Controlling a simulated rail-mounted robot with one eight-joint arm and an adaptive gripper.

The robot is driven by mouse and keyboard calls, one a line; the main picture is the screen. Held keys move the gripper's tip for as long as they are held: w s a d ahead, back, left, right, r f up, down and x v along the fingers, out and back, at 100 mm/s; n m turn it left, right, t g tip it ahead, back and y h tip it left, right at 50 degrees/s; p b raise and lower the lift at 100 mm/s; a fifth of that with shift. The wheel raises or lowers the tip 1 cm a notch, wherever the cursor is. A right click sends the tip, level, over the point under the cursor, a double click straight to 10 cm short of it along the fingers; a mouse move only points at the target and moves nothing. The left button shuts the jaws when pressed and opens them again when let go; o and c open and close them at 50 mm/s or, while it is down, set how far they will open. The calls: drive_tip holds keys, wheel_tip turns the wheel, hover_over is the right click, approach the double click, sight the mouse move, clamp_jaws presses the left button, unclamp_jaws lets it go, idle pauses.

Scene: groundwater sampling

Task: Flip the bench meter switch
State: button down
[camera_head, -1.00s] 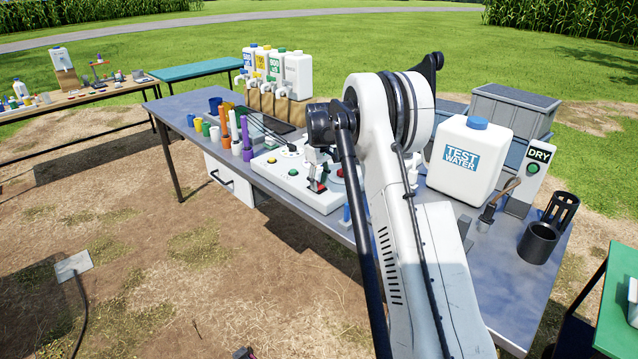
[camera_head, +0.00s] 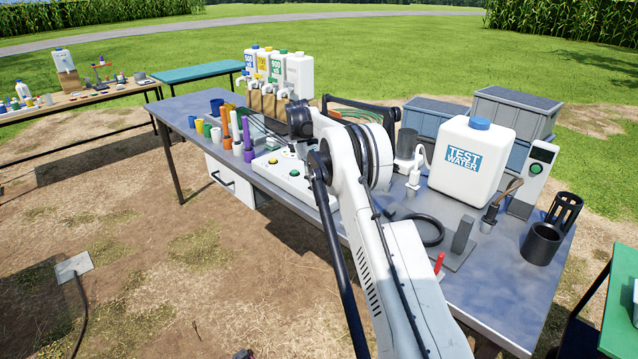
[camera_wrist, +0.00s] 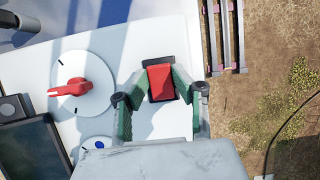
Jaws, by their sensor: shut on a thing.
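The bench meter is a white panel (camera_head: 281,177) on the grey table, with yellow and green buttons in the head view. It also fills much of the wrist view (camera_wrist: 125,50). Its red rocker switch (camera_wrist: 160,80) sits in a black frame near the panel's edge. In the head view my arm hides the gripper and the switch.
A red dial (camera_wrist: 72,88) is left of the switch on the panel. Coloured tubes and cups (camera_head: 230,130) stand left of the panel. A white test water jug (camera_head: 471,160) stands to the right, near a box with a green button (camera_head: 536,168).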

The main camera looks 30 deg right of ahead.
drive_tip(key=c, duration=1.4)
unclamp_jaws()
drive_tip(key=shift+c, duration=0.2)
drive_tip(key=v, duration=0.7)
drive_tip(key=shift+w+r, duration=0.1)
drive_tip(key=shift+r, duration=0.15)
